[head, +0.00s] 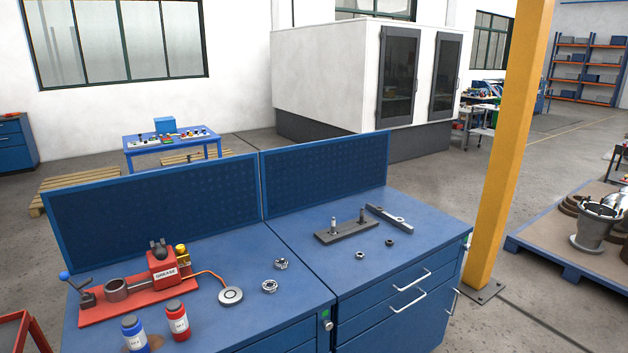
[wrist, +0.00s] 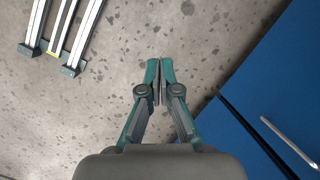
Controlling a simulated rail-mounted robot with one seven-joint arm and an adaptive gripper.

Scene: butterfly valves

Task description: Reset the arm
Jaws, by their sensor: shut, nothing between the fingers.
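My gripper (wrist: 159,68) shows in the wrist view, pointing up the picture over the bare concrete floor. Its two green-tipped fingers are shut together with nothing between them. It touches nothing there. To its right in the wrist view is a blue cabinet (wrist: 275,75) with a silver handle (wrist: 290,142). My arm and gripper do not show in the head view.
Blue workbenches (head: 225,300) hold a red grease unit (head: 163,267), two bottles, nuts and a dark plate with pins (head: 346,231). Blue back panels (head: 155,205) rise behind. A yellow column (head: 510,140) stands at right. Metal rails (wrist: 62,30) lie upper left in the wrist view.

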